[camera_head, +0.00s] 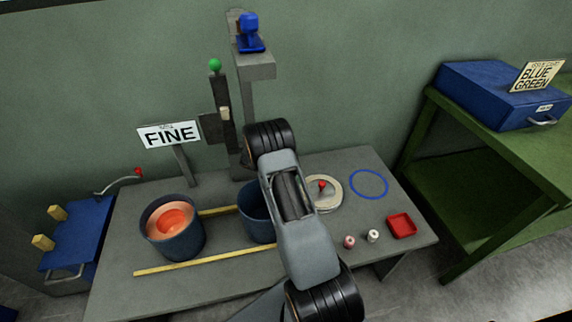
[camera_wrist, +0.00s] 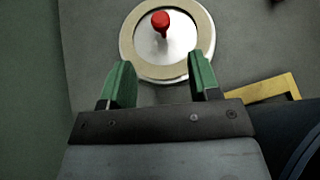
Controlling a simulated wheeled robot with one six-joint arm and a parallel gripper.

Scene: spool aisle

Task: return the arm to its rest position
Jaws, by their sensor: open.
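My arm reaches over the grey table (camera_head: 120,285) in the head view and hides part of it. My gripper (camera_wrist: 163,80) shows in the wrist view with its two green fingers apart and nothing between them. A round lid (camera_wrist: 139,68) with a red knob (camera_wrist: 160,22) lies on the table just beyond the fingertips. In the head view the lid (camera_head: 331,201) lies right of my arm, which hides part of it. My gripper is hidden behind my arm in the head view.
A dark blue pot (camera_head: 178,243) with glowing orange contents stands left. Another blue pot (camera_head: 254,213) is partly behind my arm. Yellow rails (camera_head: 205,261), a blue ring (camera_head: 369,198), a red tray (camera_head: 401,226), two small spools and a FINE sign (camera_head: 168,134) are around. A grey post (camera_head: 256,90) rises behind.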

